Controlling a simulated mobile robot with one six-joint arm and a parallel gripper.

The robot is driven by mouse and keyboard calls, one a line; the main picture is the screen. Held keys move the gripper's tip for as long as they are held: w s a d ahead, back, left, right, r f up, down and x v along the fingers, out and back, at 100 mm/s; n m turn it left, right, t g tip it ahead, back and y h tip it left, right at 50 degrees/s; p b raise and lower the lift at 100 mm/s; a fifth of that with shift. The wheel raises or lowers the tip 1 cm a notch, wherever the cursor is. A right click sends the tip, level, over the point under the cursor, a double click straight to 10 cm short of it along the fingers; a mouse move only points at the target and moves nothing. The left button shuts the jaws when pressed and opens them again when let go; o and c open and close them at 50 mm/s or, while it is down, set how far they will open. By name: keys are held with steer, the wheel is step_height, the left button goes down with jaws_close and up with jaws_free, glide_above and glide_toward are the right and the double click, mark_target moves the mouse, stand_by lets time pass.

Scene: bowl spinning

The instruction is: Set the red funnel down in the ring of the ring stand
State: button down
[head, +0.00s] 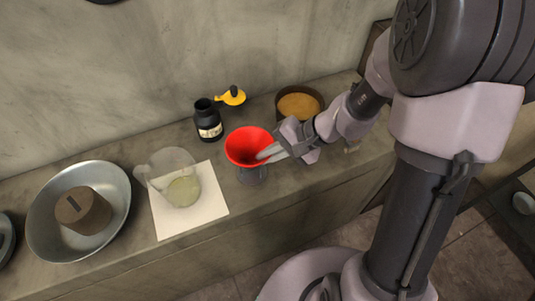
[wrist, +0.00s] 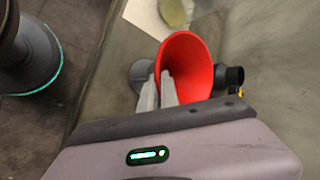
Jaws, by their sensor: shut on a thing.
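The red funnel (head: 247,143) is upright above the worktop, its wide mouth facing up. My gripper (head: 270,153) comes from the right and is shut on the funnel's near right wall. The grey ring stand (head: 253,176) shows just below the funnel; its ring is mostly hidden. I cannot tell whether the funnel touches the ring. In the wrist view, the funnel (wrist: 187,65) fills the space at the fingertips (wrist: 160,88), and a round grey part of the stand (wrist: 139,73) shows to its left.
A dark bottle (head: 208,121) stands behind left of the funnel, near a yellow object (head: 232,97). A brown pot (head: 311,94) stands behind my wrist. A clear jug (head: 160,167) stands on a white sheet (head: 210,207) at left, beside a metal bowl (head: 113,225) holding a brown block.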

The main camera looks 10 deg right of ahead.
steer(key=shift+f+b, duration=0.6)
steer(key=shift+b, duration=0.1)
steer(key=c, duration=1.5)
jaws_free()
steer(key=p+v, duration=0.7)
steer(key=v, duration=1)
steer(key=shift+s+d+r, duration=0.1)
steer(key=shift+d+r, duration=0.05)
steer(key=shift+d, duration=0.05)
